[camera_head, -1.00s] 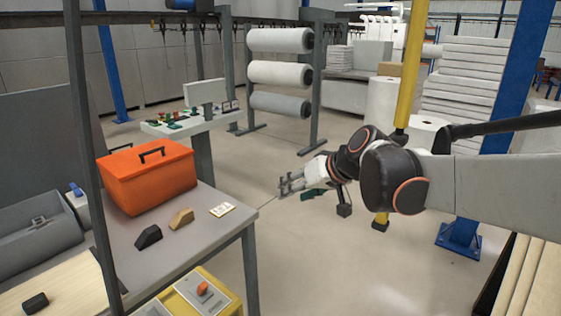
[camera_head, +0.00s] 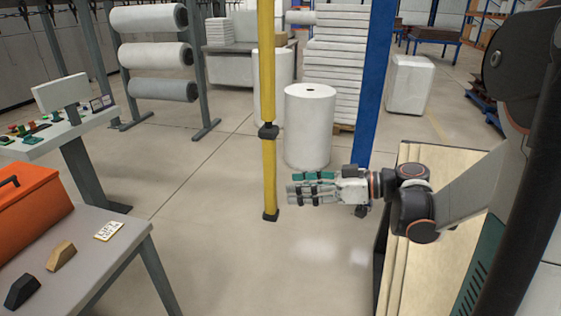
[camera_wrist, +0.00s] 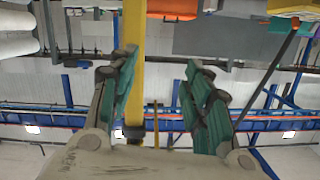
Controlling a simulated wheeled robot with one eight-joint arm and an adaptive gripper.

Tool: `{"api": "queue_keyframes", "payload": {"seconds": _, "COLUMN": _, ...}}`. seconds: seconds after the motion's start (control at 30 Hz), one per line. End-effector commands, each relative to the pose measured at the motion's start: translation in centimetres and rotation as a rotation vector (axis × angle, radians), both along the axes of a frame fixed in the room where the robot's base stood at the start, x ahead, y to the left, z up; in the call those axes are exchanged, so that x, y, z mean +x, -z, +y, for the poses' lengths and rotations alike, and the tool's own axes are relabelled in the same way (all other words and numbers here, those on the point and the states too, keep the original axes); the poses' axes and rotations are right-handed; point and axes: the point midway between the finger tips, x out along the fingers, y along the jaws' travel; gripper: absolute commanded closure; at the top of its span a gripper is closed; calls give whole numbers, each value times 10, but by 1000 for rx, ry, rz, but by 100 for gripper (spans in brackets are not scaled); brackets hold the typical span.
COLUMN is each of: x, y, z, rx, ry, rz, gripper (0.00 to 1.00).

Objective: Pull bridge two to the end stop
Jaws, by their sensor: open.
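A yellow pole (camera_head: 266,70) with a black collar and a black lower end stands upright in the middle of the head view; its top is out of frame. My gripper (camera_head: 292,188) is open and empty just to the right of the pole's lower part, fingers pointing left. In the wrist view the pole (camera_wrist: 136,85) shows beyond my open gripper (camera_wrist: 158,65), nearer the left finger and partly hidden by it. I cannot tell how far apart they are in depth. I cannot make out a marked bridge two or an end stop.
A grey table (camera_head: 110,250) with an orange toolbox (camera_head: 30,215) stands at the left, by a control desk (camera_head: 60,135). A white roll (camera_head: 310,125) and a blue post (camera_head: 374,80) stand behind my gripper. Pale boards (camera_head: 430,152) lie at the right. Floor between is clear.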

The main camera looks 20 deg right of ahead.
Motion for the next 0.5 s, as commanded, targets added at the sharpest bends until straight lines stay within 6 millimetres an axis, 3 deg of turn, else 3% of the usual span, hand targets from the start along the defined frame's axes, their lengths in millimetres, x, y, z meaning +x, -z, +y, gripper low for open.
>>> {"api": "queue_keyframes", "payload": {"seconds": 0.1, "x": 2, "y": -4, "z": -27, "rx": 42, "ry": 1, "rz": -133, "gripper": 55}}
{"api": "queue_keyframes", "payload": {"seconds": 0.23, "x": 1, "y": -10, "z": -43, "rx": 65, "ry": 3, "rz": -230, "gripper": 55}}
{"api": "queue_keyframes", "payload": {"seconds": 0.37, "x": 2, "y": -13, "z": -45, "rx": 72, "ry": 0, "rz": -261, "gripper": 55}}
{"api": "queue_keyframes", "payload": {"seconds": 0.5, "x": 11, "y": -13, "z": -31, "rx": 73, "ry": -3, "rz": -260, "gripper": 55}}
